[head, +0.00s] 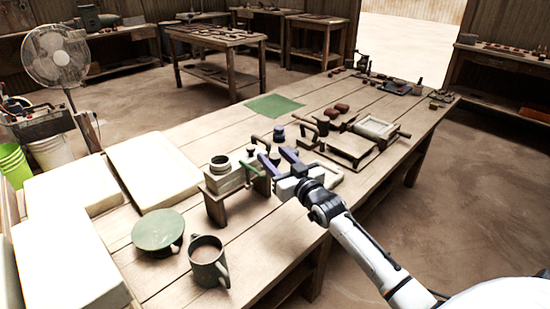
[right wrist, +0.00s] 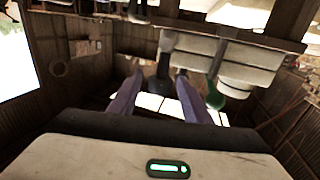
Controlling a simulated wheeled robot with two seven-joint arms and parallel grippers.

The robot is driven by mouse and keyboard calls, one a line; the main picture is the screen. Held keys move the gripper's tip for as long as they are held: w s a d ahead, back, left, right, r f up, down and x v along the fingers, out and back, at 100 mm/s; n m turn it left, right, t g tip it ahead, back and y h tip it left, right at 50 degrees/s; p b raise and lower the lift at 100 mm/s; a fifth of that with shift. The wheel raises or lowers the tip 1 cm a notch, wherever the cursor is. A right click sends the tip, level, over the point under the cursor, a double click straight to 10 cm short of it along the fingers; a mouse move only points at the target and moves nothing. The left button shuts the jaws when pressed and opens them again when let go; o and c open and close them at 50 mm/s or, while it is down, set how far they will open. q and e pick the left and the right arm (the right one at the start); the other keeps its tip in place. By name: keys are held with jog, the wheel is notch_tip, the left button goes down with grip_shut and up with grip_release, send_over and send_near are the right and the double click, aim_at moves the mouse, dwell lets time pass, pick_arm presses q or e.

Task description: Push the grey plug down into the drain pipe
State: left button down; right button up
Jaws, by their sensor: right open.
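A pale cylinder with a dark round top (head: 220,163) stands on a wooden stand (head: 216,205) near the table's middle; it looks like the drain pipe. I cannot tell whether the dark top is the grey plug or an opening. My right gripper (head: 273,154) is open, to the right of the stand, with its two purple fingers pointing back and left. In the right wrist view a dark grey, round-ended piece (right wrist: 163,68) shows between the spread fingers (right wrist: 158,90); contact is not visible. My left gripper is out of view.
A green-handled lever (head: 250,171) sits beside the stand. A wooden tile frame (head: 348,150) lies right of the gripper. A green mat (head: 273,106) lies on clear table behind.

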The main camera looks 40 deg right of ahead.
grip_shut()
jog(key=shift+f+b, duration=0.75)
jog(key=shift+f, duration=0.6)
grip_release()
jog(key=shift+r, duration=0.1)
jog(key=shift+s, duration=0.1)
jog(key=s+a, duration=0.1)
jog(key=s, duration=0.9)
